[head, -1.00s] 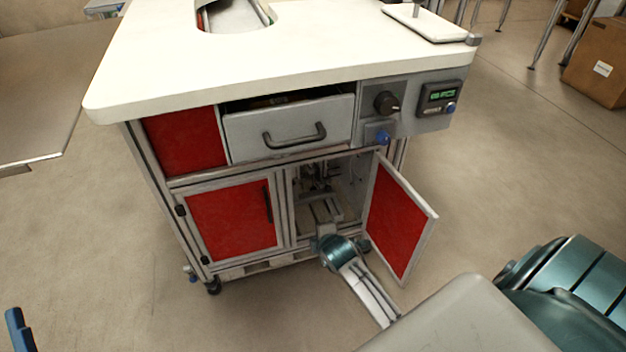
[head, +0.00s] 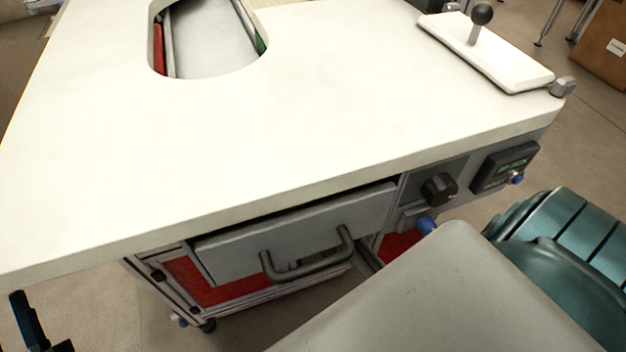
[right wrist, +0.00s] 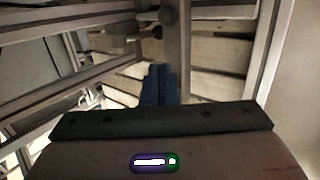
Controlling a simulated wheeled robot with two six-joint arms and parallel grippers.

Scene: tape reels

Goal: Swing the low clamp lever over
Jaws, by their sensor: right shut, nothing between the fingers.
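My right gripper (right wrist: 158,85) shows its blue fingers together and empty in the right wrist view. A dark round knob (right wrist: 168,15) stands beyond the fingertips, by a grey upright bar (right wrist: 173,60). I cannot tell whether it is the low clamp lever, or whether the fingers touch the bar.
A grey drawer (head: 300,235) stands slightly open under the top. Beside it are a black dial (head: 439,189) and a display (head: 505,167). A white plate (head: 490,55) with a black ball-topped post (head: 481,16) lies on the top. Metal rails (right wrist: 70,85) crowd the wrist view.

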